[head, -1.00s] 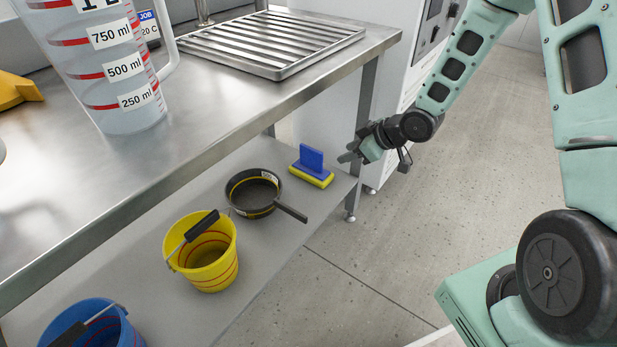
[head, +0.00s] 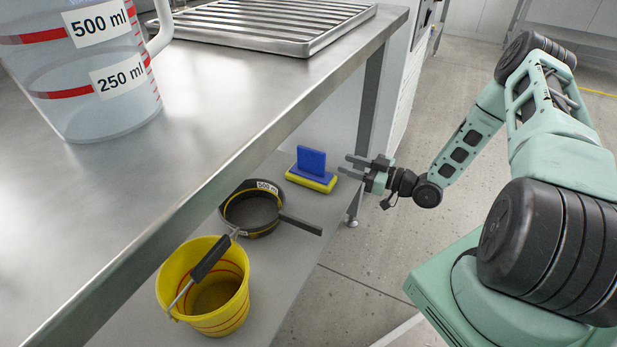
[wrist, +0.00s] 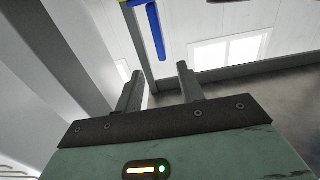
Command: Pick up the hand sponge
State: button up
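The hand sponge (head: 311,170) has a blue upright handle on a yellow pad. It stands on the lower shelf of the steel bench, near the shelf's right end. My gripper (head: 350,166) is just right of the sponge in the head view, its fingers spread apart and pointing toward it. No contact shows. In the wrist view, the fingers (wrist: 158,88) are apart with nothing between them. The sponge's blue handle (wrist: 155,32) shows beyond the fingertips at the top, and its yellow part is mostly cut off by the frame edge.
A black pan (head: 252,209) lies left of the sponge, its handle pointing right. A yellow bucket (head: 205,290) stands nearer. The steel bench top (head: 230,105) overhangs the shelf, with a measuring jug (head: 95,75) and slatted rack (head: 270,25) on it. A bench leg (head: 368,115) stands behind my gripper.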

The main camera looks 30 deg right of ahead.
jog(key=b, duration=0.3)
send_over(311, 172)
jog(key=d+v, duration=0.1)
jog(key=v, duration=0.4)
jog(key=shift+w+a+f, duration=0.1)
jog(key=shift+w+a, duration=0.1)
jog(key=shift+w, duration=0.2)
jog(key=b+x, duration=0.1)
jog(key=x, duration=0.1)
jog(key=b+x, duration=0.1)
jog(key=x, duration=0.1)
jog(key=shift+s+f+b, duration=0.15)
jog(key=shift+f+b, duration=0.05)
jog(key=shift+b, duration=0.15)
jog(key=shift+w+a+r, duration=0.2)
jog(key=shift+w+a, duration=0.15)
jog(key=shift+w, duration=0.15)
grip_shut()
